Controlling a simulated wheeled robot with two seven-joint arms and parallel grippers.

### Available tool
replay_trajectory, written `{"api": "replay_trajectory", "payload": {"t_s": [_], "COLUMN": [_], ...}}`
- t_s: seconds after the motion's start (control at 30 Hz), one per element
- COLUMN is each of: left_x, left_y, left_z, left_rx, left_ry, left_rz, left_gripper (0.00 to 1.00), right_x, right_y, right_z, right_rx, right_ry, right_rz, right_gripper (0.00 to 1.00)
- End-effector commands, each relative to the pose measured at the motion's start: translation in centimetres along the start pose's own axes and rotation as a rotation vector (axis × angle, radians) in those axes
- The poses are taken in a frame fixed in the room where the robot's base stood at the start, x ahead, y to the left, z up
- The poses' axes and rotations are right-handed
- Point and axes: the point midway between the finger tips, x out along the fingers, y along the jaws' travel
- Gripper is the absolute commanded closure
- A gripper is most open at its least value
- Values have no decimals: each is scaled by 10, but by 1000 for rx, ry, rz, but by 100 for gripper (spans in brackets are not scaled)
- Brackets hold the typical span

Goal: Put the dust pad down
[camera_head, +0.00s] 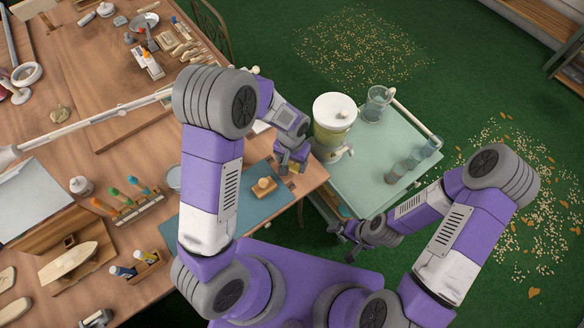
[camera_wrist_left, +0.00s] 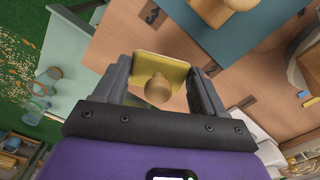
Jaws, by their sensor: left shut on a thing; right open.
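My left gripper (camera_head: 291,165) is shut on the dust pad, a yellow pad with a round wooden knob. In the left wrist view the pad (camera_wrist_left: 172,69) sits between the two fingers of the gripper (camera_wrist_left: 160,72), its knob towards the camera. In the head view only a small yellow part of the pad (camera_head: 293,169) shows below the gripper, near the wooden table's right edge. I cannot tell whether the pad touches the table. My right gripper (camera_head: 347,229) is open and empty beside the cart's near edge.
A similar wooden block with a knob (camera_head: 264,186) sits on the blue mat (camera_head: 237,212). The wooden table (camera_head: 62,122) holds bottles and tools. The green cart (camera_head: 358,187) carries a dispenser (camera_head: 333,123), a pitcher (camera_head: 376,103) and cups. Debris litters the green floor (camera_head: 455,60).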

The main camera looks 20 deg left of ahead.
Motion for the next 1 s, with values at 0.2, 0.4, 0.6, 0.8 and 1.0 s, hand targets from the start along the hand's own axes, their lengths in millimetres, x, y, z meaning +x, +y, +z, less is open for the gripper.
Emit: {"api": "replay_trajectory", "payload": {"t_s": [0.2,0.4,0.6,0.8,1.0], "left_x": [25,39,39,42,41], "left_y": [0,0,0,0,0], "left_z": [1,0,0,0,0], "left_rx": [1,0,0,0,0], "left_ry": [-3,0,0,0,0], "left_rz": [-1,0,0,0,0], "left_gripper": [58,58,58,14,4], "right_x": [6,8,9,10,10], "right_y": [2,3,3,4,4], "right_z": [0,0,0,0,0], "right_rx": [0,0,0,0,0], "right_ry": [0,0,0,0,0], "right_rz": [0,0,0,0,0], "right_gripper": [0,0,0,0,0]}}
